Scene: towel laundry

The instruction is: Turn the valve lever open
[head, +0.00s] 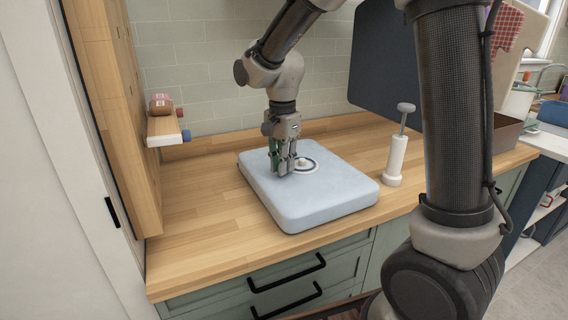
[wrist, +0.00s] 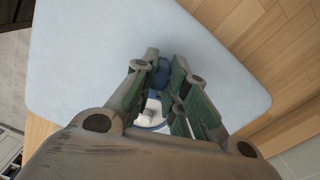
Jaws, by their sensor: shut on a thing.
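The valve sits on a pale blue slab (head: 335,205) on the wooden counter. Its round white base with a dark ring (head: 313,165) shows beside my gripper in the head view. In the wrist view, the blue valve lever (wrist: 162,76) lies between the fingers, with the white valve body (wrist: 152,110) behind it. My gripper (head: 283,170) points down over the slab, and its green-padded fingers (wrist: 166,68) are closed on the lever. In the head view the fingers hide the lever, and its exact angle is hard to tell.
A white pump-like cylinder with a grey handle (head: 396,155) stands right of the slab. A wooden panel (head: 120,100) with a small shelf (head: 163,131) rises on the left. A brown box (head: 505,133) is at the right. The counter (head: 190,215) left of the slab is clear.

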